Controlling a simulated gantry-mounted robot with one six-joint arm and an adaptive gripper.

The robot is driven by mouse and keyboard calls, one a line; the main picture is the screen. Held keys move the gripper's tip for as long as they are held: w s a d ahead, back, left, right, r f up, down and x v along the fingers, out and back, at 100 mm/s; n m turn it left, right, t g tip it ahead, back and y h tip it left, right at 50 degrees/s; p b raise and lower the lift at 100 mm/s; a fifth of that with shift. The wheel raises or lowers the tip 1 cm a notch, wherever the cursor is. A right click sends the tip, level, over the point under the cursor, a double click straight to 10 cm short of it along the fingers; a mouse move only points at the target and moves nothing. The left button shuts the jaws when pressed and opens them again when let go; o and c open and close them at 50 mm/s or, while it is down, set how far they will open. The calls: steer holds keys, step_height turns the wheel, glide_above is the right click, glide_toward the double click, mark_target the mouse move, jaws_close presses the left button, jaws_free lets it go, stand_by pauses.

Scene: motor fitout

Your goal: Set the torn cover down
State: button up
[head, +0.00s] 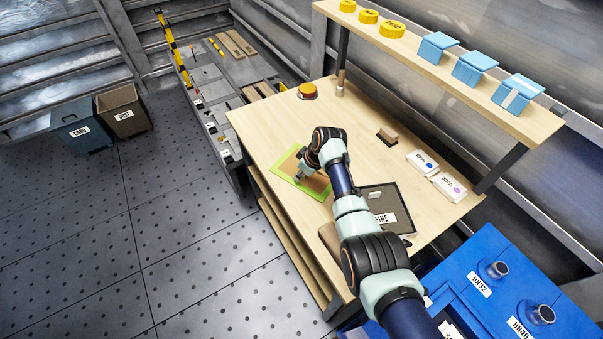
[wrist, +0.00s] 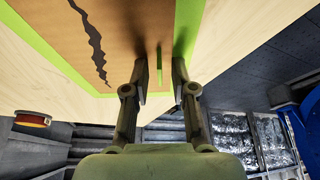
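The torn cover (wrist: 125,25) is a brown sheet with a dark jagged tear, seen close up in the wrist view. It appears to lie flat over a bright green mat (wrist: 188,30), whose border shows around it. In the head view the mat (head: 318,187) is on the near part of the workbench and my arm partly hides the cover (head: 289,166). My gripper (wrist: 160,72) is at the cover's edge with its fingers apart. A narrow green slit shows between them, and I see nothing clamped. Any contact with the cover is unclear.
A black FINE-labelled case (head: 383,200) lies beside my arm on the workbench (head: 262,135). Two bins (head: 82,125) are on the floor at left.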

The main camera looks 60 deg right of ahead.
steer(key=shift+r+p, duration=0.3)
steer(key=shift+r, duration=0.05)
steer(key=p+v, duration=0.4)
steer(key=v, duration=0.7)
steer(key=shift+s+r, duration=0.2)
steer(key=shift+r, duration=0.1)
steer(key=w+a+r+t, duration=0.1)
steer(key=w+a+r, duration=0.15)
steer(key=a, duration=0.75)
steer(key=w+a+r+n+t+h, duration=0.15)
steer(key=w+a, duration=0.25)
steer(key=a, duration=0.5)
steer(key=w+a+r+t, duration=0.2)
steer(key=w+a, duration=0.2)
steer(key=a, duration=0.6)
steer(key=s+a+r+t+y, duration=0.1)
steer(key=s+a+r, duration=0.3)
steer(key=a, duration=0.5)
steer(key=s+a+r+t+y, duration=0.1)
steer(key=s+a+r+t, duration=0.2)
steer(key=a, duration=0.6)
step_height(320, 180, up, 2)
steer(key=shift+s, duration=1)
